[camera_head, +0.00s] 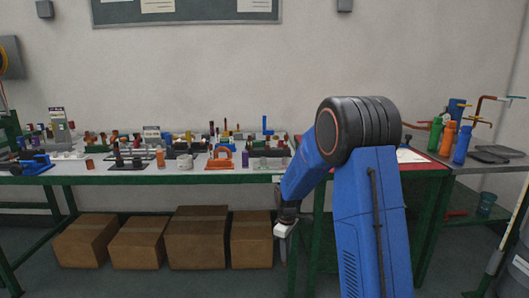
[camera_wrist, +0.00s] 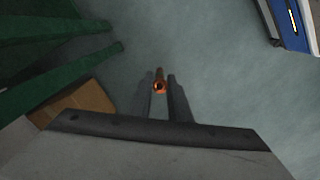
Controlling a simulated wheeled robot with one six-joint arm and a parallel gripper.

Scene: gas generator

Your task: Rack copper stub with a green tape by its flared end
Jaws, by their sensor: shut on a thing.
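My gripper (camera_wrist: 160,82) is shut on a copper stub (camera_wrist: 160,87) in the wrist view. The stub is held between the fingertips with its round open end facing the camera. No green tape can be made out on it, and the rest of its length is hidden. In the head view my gripper (camera_head: 284,230) hangs low in front of the workbench, below the level of its top, and the stub cannot be made out there. I cannot tell which of the small holders on the bench is the rack for the stub.
The workbench (camera_head: 150,178) carries many small coloured parts and holders. Cardboard boxes (camera_head: 198,238) stand under it. A red-topped table (camera_head: 432,172) stands to the right, with bottles (camera_head: 463,145) beyond it. Green bench legs and open grey floor show in the wrist view.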

